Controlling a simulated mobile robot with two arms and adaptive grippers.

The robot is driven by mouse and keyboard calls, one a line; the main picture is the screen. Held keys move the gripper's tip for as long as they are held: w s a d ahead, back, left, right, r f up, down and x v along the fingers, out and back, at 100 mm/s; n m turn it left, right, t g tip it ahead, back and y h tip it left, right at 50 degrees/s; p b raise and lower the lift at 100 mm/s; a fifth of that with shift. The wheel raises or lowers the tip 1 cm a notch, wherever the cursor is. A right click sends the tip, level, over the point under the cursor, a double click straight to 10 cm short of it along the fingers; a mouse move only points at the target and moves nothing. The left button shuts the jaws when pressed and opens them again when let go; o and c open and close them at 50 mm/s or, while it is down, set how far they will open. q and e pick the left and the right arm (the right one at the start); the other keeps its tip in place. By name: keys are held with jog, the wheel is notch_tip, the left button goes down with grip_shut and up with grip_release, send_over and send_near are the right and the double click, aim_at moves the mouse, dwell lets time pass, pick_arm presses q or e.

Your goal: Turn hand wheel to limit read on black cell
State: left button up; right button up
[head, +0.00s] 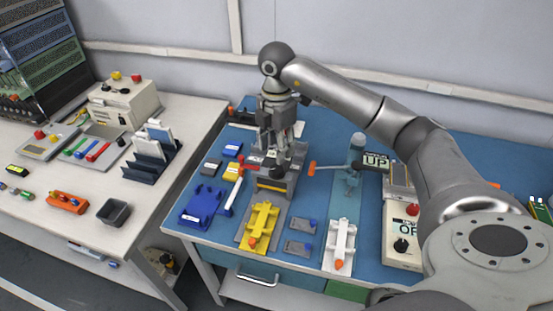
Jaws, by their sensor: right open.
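My right gripper (279,145) is open and points down over a grey press-like device (290,178) on the blue table. A dark round part (277,172), possibly the hand wheel, sits on the device just below the fingers. I cannot tell whether the fingers touch it. The device's front carries a yellow-orange strip, and no readout is legible. My left gripper is not in view.
A blue holder (202,207), yellow fixture (260,224) and white fixture (340,246) stand along the front. A white side table (70,190) is at left.

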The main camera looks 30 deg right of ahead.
jog(key=shift+r, duration=2.35)
jog(key=shift+f, duration=0.1)
